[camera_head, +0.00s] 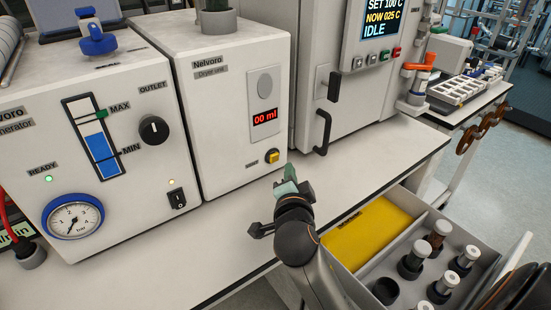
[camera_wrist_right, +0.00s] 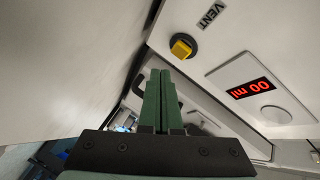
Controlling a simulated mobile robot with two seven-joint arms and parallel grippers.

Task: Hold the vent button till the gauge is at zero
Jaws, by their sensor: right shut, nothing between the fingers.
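The yellow vent button (camera_head: 272,156) sits low on the front of the white dryer unit, below a red "00 ml" display. In the right wrist view the button (camera_wrist_right: 183,45) is beside a VENT label (camera_wrist_right: 211,16). The round, blue-rimmed gauge (camera_head: 73,216) is on the generator's front at left; its dark needle points down-left, but the exact reading is too small to tell. My right gripper (camera_head: 288,172), with green fingers, is shut and empty just right of and below the button in the head view. Its fingertips (camera_wrist_right: 157,72) appear apart from the button. My left gripper is not in view.
An open drawer (camera_head: 418,216) with a yellow mat and several dark bottles is below the bench, right of my right arm. A cabinet (camera_head: 350,120) with a black handle stands right of the dryer. The bench top (camera_head: 385,150) in front of the cabinet is clear.

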